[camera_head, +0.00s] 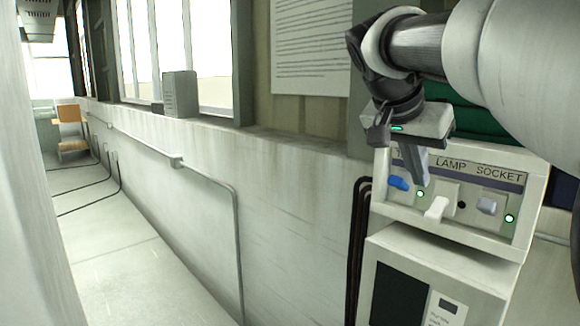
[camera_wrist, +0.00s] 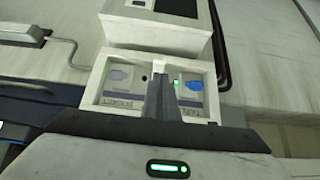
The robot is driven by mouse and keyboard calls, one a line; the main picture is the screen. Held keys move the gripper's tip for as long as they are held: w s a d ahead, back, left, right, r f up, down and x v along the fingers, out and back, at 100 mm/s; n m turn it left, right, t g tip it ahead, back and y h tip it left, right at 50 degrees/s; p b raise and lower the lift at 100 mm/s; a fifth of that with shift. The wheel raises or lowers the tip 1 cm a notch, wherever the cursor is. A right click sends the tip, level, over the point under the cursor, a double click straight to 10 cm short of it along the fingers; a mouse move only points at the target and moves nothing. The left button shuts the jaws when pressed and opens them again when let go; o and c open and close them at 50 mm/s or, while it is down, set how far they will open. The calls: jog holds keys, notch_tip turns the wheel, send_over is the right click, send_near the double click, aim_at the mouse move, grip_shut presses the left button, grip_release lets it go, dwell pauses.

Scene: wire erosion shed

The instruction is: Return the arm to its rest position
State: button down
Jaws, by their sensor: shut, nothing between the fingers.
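My gripper (camera_head: 421,180) is shut and empty, pointing down in front of the switch box at the right of the head view. In the wrist view, its fingers (camera_wrist: 160,82) are together and overlap the middle of the box's face. I cannot tell whether they touch it. My arm reaches in from the upper right of the head view.
The white switch box (camera_head: 535,185) is labelled LAMP and SOCKET. It has a blue knob (camera_head: 398,183), a white lever (camera_head: 437,208), a grey knob (camera_head: 487,205) and two lit green lamps. A white cabinet (camera_head: 470,275) stands below. The floor (camera_head: 150,280) at left looks clear.

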dwell(0.3)
jog(key=s+a+f+n+y+p, duration=0.3)
jog(key=s+a+f+n+p, duration=0.1)
jog(key=s, duration=0.5)
jog(key=s+a+f+n+y+p, duration=0.3)
jog(key=s+a+f+n+p, duration=0.2)
jog(key=s+a, duration=0.3)
jog(key=shift+s+a+f+n+t+p, duration=0.25)
jog(key=shift+s+a+n+t+p, duration=0.15)
jog(key=shift+s+n+p, duration=0.4)
